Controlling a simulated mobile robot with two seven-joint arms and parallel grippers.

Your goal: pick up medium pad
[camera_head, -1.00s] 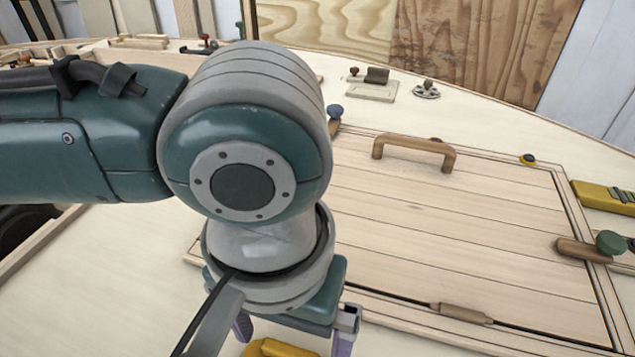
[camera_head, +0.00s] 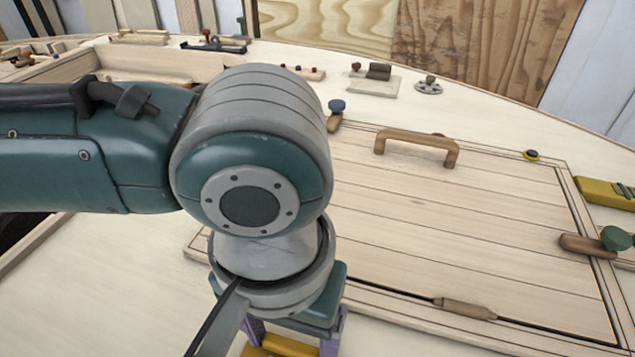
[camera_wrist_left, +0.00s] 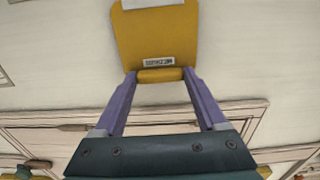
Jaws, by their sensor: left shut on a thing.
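A yellow pad (camera_wrist_left: 156,35) with a white patch and a small dark-lettered label shows in the left wrist view. My left gripper (camera_wrist_left: 160,75) is shut on the pad's narrow near end, with one purple finger on each side. In the head view the gripper (camera_head: 293,345) is at the bottom edge, below my wrist, with part of the yellow pad (camera_head: 268,350) between its fingers. The rest of the pad is cut off there. I cannot tell whether it touches the pale surface below. My right gripper is not in view.
A planked hatch (camera_head: 440,225) with a wooden handle (camera_head: 416,143) lies right of my arm. Wooden latches with knobs sit around its frame, one green-knobbed (camera_head: 598,241). A yellow tool (camera_head: 606,192) lies at the right edge. Small blocks stand farther back.

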